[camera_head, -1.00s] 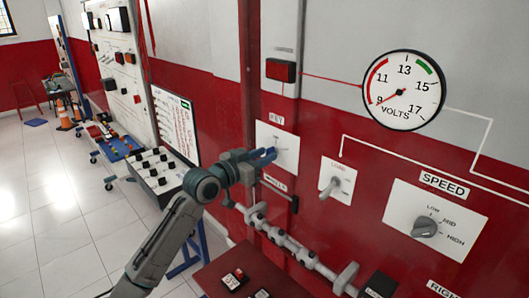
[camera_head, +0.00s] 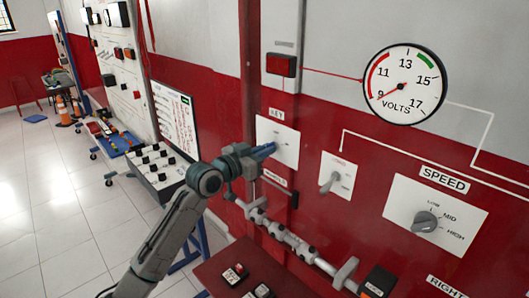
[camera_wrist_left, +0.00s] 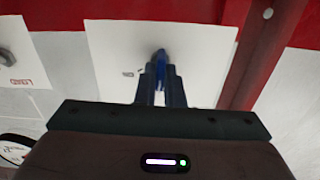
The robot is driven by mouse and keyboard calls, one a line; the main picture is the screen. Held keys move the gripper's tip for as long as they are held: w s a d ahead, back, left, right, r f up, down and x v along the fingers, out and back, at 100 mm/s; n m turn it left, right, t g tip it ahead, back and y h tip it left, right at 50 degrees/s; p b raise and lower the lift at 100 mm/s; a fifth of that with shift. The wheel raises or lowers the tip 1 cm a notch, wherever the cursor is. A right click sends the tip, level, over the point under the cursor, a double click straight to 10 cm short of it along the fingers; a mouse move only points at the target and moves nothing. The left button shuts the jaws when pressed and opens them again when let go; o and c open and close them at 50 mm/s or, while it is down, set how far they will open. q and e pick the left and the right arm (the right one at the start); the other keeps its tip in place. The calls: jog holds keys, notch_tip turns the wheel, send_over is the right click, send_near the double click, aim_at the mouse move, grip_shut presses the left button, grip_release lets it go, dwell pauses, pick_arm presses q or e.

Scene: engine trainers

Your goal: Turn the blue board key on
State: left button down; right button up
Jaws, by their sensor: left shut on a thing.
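The blue key (camera_wrist_left: 161,58) sits on the white KEY panel (camera_head: 285,134) on the red wall. My left gripper (camera_head: 268,149) reaches this panel from the left. In the left wrist view its two dark fingers (camera_wrist_left: 161,80) are shut on the blue key, one on each side. The fingers hide much of the key in the head view, so its turn angle is hard to read. The voltmeter (camera_head: 404,84) above right has its needle near 9. My right gripper is not in view.
A toggle switch panel (camera_head: 345,170) and the SPEED knob panel (camera_head: 450,228) are to the right. A grey pipe and lever assembly (camera_head: 290,238) runs below the key. A red box (camera_head: 281,66) is above. Trainer boards and a bench stand at the left, with open floor.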

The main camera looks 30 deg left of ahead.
pick_arm(q)
jog(key=shift+d+f+m+b, duration=0.1)
jog(key=shift+f+m+b, duration=0.05)
jog(key=shift+m+b, duration=4.85)
jog(key=shift+m+p, duration=0.75)
jog(key=shift+m, duration=0.15)
jog(key=c, duration=1.5)
grip_release()
jog(key=shift+c, duration=0.2)
jog(key=shift+s, duration=0.1)
jog(key=b+v, duration=0.4)
jog(key=v, duration=0.6)
jog(key=shift+s+b, duration=0.25)
jog(key=shift+b, duration=0.05)
